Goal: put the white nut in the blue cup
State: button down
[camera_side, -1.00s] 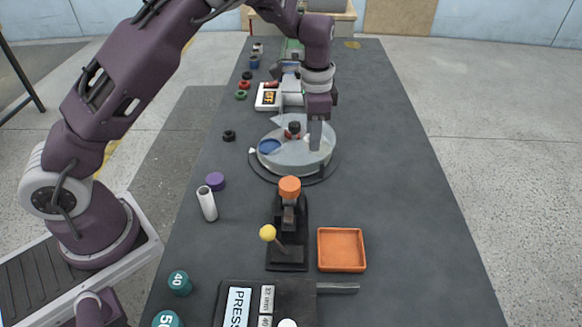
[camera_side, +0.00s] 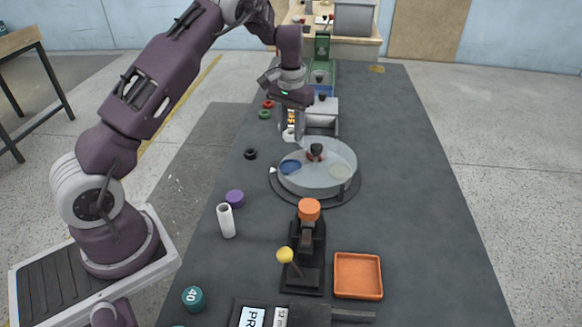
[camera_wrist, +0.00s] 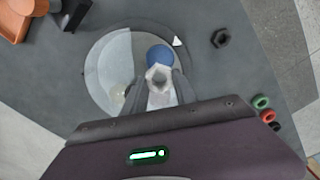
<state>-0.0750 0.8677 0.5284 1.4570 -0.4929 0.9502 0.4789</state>
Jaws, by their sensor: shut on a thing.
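My gripper (camera_side: 291,128) is shut on the white nut, just behind the round tray in the side view. In the wrist view the white nut (camera_wrist: 159,77) sits between the fingertips (camera_wrist: 162,92), with its hole showing. The blue cup (camera_side: 290,167) is a round blue well in the left part of the clear round tray (camera_side: 318,184). In the wrist view the blue cup (camera_wrist: 159,54) lies just beyond the nut, which overlaps its near edge. The height of the nut above the cup is hard to tell.
A dark knob with red (camera_side: 316,150) stands mid-tray, and a pale well (camera_side: 340,171) is at its right. A black nut (camera_side: 250,154) lies left of the tray. A stand with an orange cap (camera_side: 309,209) and an orange tray (camera_side: 358,276) are in front. The table's right side is clear.

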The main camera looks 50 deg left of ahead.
notch_tip(320, 180, down, 9)
jog(key=shift+f, duration=0.2)
jog(key=shift+f, duration=0.25)
jog(key=shift+f, duration=0.35)
jog(key=c, duration=1)
grip_release()
send_near(291, 132)
notch_tip(291, 132, down, 6)
jog(key=shift+r, duration=0.25)
jog(key=s+d+r+t+h, duration=0.1)
jog(key=s+d+r, duration=0.45)
jog(key=r, duration=0.25)
jog(key=s+d+r+t, duration=0.1)
jog(key=s+d+r, duration=0.45)
jog(key=r, duration=0.25)
jog(key=s+d+m+t, duration=0.1)
jog(key=s+d, duration=0.2)
jog(key=s, duration=0.7)
jog(key=s+d+m+t+y, duration=0.1)
jog(key=s+d, duration=0.3)
jog(key=s, duration=0.7)
jog(key=shift+r+m+t, duration=0.3)
jog(key=shift+m+t, duration=0.2)
jog(key=shift+t, duration=0.3)
